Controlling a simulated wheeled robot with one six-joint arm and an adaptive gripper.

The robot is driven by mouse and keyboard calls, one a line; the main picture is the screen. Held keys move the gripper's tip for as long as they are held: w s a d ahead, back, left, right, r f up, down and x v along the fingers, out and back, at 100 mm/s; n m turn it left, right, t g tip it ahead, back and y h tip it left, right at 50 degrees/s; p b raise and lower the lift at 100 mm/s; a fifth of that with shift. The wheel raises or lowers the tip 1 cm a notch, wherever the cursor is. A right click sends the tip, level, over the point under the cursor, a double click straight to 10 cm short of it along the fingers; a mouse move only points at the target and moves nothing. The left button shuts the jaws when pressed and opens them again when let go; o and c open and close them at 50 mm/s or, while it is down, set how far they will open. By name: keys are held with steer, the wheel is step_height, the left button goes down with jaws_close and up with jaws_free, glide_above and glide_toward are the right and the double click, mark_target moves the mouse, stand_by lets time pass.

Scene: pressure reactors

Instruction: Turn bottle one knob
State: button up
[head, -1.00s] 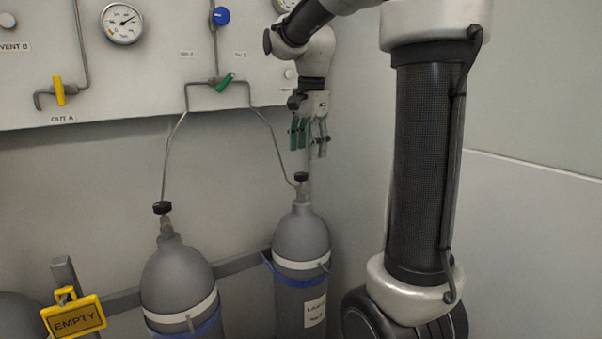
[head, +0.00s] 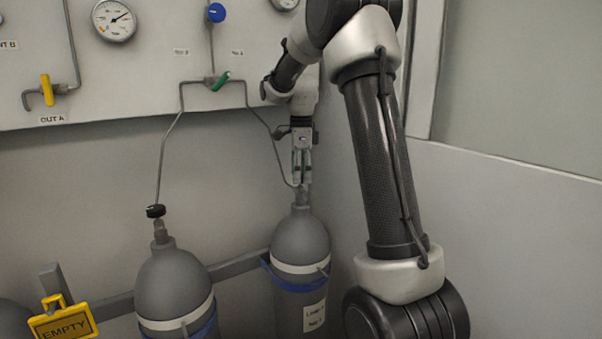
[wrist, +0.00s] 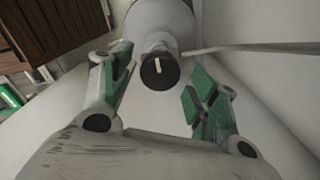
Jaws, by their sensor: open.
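A grey gas bottle (head: 301,243) with a white band and a paper label stands at the right; the label is too small to read surely. Its black round knob with a white line (wrist: 158,70) shows in the wrist view, between the two fingers and a little beyond their tips. In the head view the fingers hide this knob. My gripper (head: 302,172) points down right at the top of this bottle, with green-padded fingers open on either side of the knob (wrist: 160,88). I see no finger touching the knob.
A second grey bottle (head: 174,288) with a black knob (head: 155,211) stands to the left. Thin pipes run up to a wall panel (head: 130,85) with a green handle (head: 221,81). A yellow EMPTY sign (head: 63,322) hangs at lower left. A wall is close on the right.

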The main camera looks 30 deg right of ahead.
steer(key=c, duration=1)
